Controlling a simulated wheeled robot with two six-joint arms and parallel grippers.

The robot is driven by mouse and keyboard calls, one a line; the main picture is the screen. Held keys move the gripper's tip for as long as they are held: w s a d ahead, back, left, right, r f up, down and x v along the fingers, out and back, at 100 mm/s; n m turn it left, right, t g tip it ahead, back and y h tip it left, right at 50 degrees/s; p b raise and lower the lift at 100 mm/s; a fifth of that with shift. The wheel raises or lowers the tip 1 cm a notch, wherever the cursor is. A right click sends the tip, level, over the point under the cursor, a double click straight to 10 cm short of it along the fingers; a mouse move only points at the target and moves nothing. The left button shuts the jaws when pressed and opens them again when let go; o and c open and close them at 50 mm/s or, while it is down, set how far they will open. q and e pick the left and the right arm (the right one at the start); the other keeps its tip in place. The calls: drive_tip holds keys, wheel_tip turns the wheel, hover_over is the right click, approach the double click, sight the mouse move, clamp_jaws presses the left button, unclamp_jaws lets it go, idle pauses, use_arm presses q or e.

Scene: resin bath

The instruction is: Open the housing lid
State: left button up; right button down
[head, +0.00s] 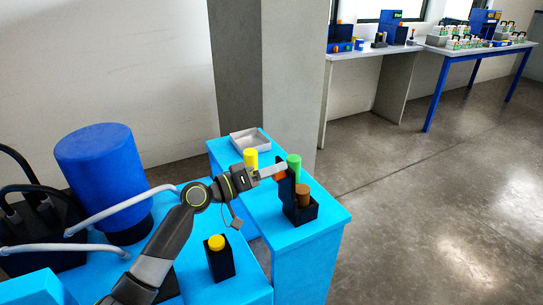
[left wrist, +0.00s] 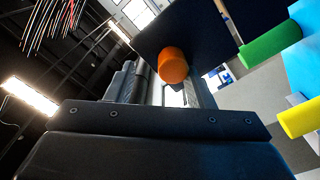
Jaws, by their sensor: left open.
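The black housing (head: 300,213) stands on the blue table to the right of centre in the head view, with a brown cylinder (head: 303,193) visible in it. Its dark lid (head: 288,190) stands up steeply on the left side, so the housing looks open. An orange knob (head: 279,177) sticks out from the lid. My left gripper (head: 276,171) is open at the knob. In the left wrist view the orange knob (left wrist: 173,65) shows between the spread fingers, in front of the dark lid panel (left wrist: 195,28). Whether the fingers touch it I cannot tell. My right gripper is out of view.
A green cylinder (head: 294,167) stands just behind the housing, a yellow one (head: 250,157) further left, near a grey tray (head: 250,141). A black holder with a yellow top (head: 217,243) stands in front. A blue drum (head: 100,175) with hoses is at left.

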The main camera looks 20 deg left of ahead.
use_arm(q)
wheel_tip(320, 180, up, 8)
drive_tip(key=shift+r+p, duration=0.2)
drive_tip(key=shift+p, duration=0.25)
drive_tip(key=shift+f, duration=0.1)
